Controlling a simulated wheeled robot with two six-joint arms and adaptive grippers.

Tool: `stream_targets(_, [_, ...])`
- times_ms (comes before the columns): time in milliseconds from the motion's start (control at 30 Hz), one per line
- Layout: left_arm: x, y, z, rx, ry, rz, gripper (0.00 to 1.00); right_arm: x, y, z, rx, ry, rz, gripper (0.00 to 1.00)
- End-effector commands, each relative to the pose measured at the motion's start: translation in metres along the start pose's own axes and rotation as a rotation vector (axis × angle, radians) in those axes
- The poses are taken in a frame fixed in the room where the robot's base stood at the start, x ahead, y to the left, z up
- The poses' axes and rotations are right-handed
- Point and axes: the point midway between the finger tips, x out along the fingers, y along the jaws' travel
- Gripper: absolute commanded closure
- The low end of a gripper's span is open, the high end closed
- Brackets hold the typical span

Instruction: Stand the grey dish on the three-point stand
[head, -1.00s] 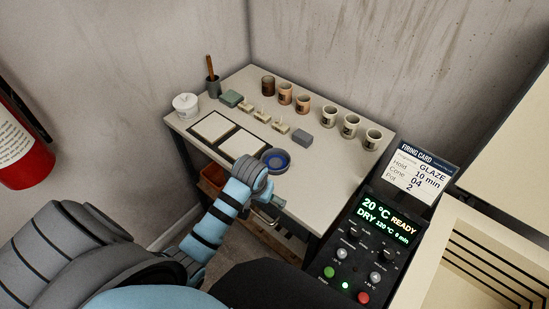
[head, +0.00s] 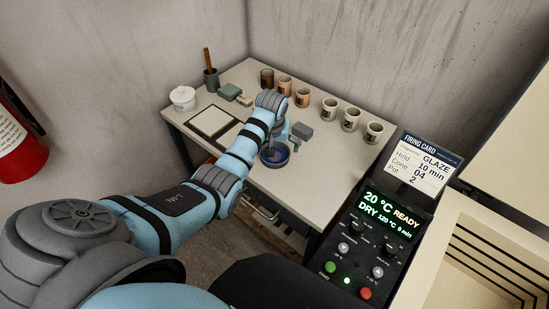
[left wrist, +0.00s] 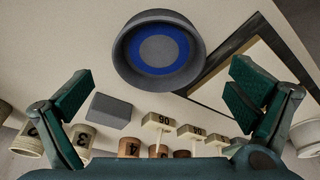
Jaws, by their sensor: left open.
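The grey dish (head: 274,158) has a blue inside and sits upright on the table near its front edge. It shows whole in the left wrist view (left wrist: 158,50). My left gripper (left wrist: 160,92) is open and empty above the table by the dish; the dish lies beyond the fingertips, not between them. Small cream stands with number tags (left wrist: 157,126) stand in a row, with 06 on the nearest tag. In the head view one cream stand (head: 245,100) shows, and my arm hides the others. My right gripper is not in view.
A grey block (head: 302,130) is right of the gripper. Several cups (head: 350,118) line the table's back. A dark-framed pale board (head: 212,121), a green block (head: 229,89), a white tub (head: 183,98) and a brush pot (head: 211,78) are left. The table's right front is clear.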

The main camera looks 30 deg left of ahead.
Motion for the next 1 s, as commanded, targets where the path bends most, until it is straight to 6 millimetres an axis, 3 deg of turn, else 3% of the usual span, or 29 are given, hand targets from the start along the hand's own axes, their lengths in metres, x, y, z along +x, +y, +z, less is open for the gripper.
stream_targets(100, [0.026,0.001,0.001,0.001,-0.003,-0.001,0.00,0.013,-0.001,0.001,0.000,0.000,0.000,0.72])
stream_targets(367, [0.029,0.001,0.000,0.002,0.000,0.000,0.00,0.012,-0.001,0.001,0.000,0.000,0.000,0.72])
stream_targets(733, [0.028,0.001,0.000,0.002,0.000,0.000,0.58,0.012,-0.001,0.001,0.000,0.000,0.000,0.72])
stream_targets(1000, [0.023,0.001,-0.002,0.001,0.002,0.000,0.58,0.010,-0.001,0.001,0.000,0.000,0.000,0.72])
